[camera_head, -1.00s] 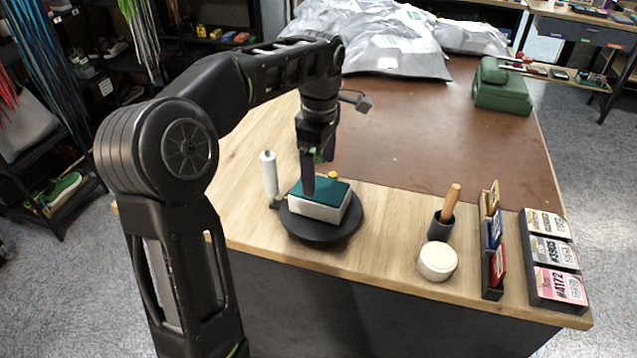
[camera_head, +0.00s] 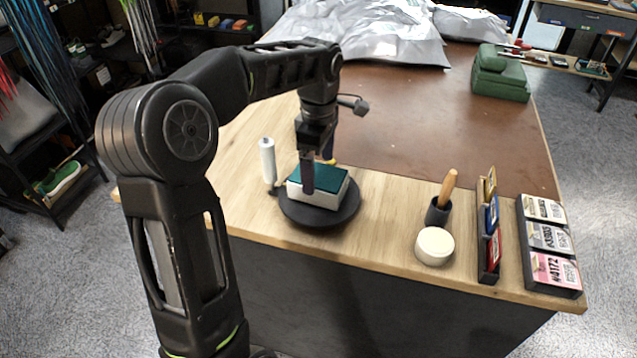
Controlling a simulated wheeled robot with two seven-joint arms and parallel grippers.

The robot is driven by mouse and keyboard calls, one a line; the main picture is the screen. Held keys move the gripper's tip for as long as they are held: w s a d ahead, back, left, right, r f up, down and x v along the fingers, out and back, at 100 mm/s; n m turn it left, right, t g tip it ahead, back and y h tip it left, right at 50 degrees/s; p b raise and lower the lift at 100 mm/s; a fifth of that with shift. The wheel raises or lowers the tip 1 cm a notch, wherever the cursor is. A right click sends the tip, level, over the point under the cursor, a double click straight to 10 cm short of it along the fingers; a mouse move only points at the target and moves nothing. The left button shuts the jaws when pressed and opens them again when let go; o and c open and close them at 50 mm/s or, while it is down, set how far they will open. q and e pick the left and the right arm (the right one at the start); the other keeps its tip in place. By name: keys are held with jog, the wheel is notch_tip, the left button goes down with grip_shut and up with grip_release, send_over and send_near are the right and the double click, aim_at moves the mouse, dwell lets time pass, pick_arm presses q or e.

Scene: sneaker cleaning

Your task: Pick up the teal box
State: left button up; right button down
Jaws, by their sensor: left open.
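The teal box (camera_head: 331,179) has a teal top and white sides. It sits on a round black stand (camera_head: 331,216) near the front edge of the wooden table. My left gripper (camera_head: 317,173) is open and points down at the box. One finger shows in front of the box's left part, overlapping its top and front side. The other finger is mostly hidden behind, so I cannot tell whether either one touches the box. My right gripper does not show.
A white bottle (camera_head: 267,162) stands just left of the stand. A white round jar (camera_head: 434,246), a cup with a wooden-handled brush (camera_head: 439,209), a card holder (camera_head: 490,240) and a tag rack (camera_head: 548,245) are to the right. The brown mat (camera_head: 430,130) is mostly clear.

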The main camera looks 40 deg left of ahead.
aim_at(319, 175)
pick_arm(q)
notch_tip(319, 175, down, 4)
jog(key=shift+f+p, duration=0.2)
jog(key=shift+p, duration=0.25)
jog(key=c, duration=1.9)
jog(key=shift+o, duration=0.2)
jog(key=shift+r, duration=0.1)
jog(key=shift+r, duration=0.1)
notch_tip(319, 175, up, 10)
jog(key=shift+f+b, duration=0.1)
jog(key=shift+b, duration=0.2)
